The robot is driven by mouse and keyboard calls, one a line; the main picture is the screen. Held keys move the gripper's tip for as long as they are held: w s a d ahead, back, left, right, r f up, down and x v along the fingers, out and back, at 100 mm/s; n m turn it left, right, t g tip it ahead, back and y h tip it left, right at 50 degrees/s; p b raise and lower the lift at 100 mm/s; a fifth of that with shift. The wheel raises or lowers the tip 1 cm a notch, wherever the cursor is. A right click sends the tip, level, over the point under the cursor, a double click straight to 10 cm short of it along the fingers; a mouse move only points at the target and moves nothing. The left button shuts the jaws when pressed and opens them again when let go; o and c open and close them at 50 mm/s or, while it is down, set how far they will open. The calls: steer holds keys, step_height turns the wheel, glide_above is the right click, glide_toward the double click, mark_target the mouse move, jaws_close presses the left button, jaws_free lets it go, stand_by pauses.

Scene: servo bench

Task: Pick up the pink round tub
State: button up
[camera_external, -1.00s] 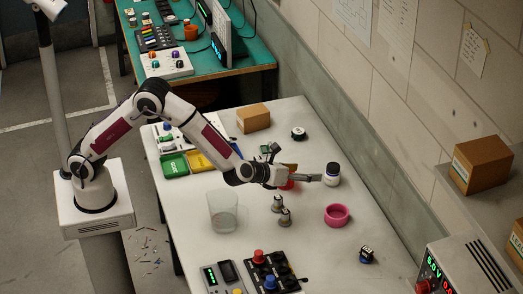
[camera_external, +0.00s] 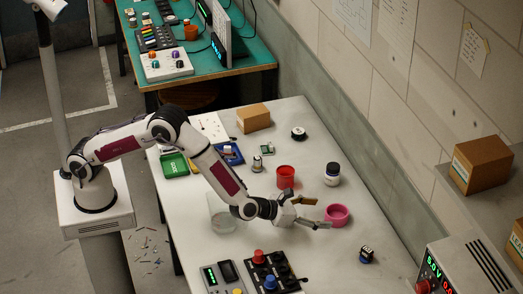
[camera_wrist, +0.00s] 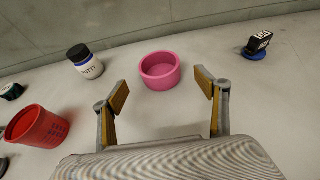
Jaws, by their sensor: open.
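The pink round tub (camera_external: 337,215) stands upright on the white table, toward its right side. It looks empty inside. My gripper (camera_external: 318,212) is open and low over the table, just left of the tub. In the wrist view the tub (camera_wrist: 160,70) lies ahead of my open fingers (camera_wrist: 162,98), roughly centred between them and a little beyond their tips. Nothing is between the fingers. I cannot tell from these views whether a fingertip touches the tub.
A red cup (camera_external: 286,176) and a white jar with dark lid (camera_external: 332,175) stand behind the gripper. A small black block on a blue base (camera_external: 366,254) is front right of the tub.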

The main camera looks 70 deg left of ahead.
mark_target(337, 214)
steer(key=shift+x, duration=1.25)
steer(key=shift+x, duration=2.6)
steer(key=c, duration=1.2)
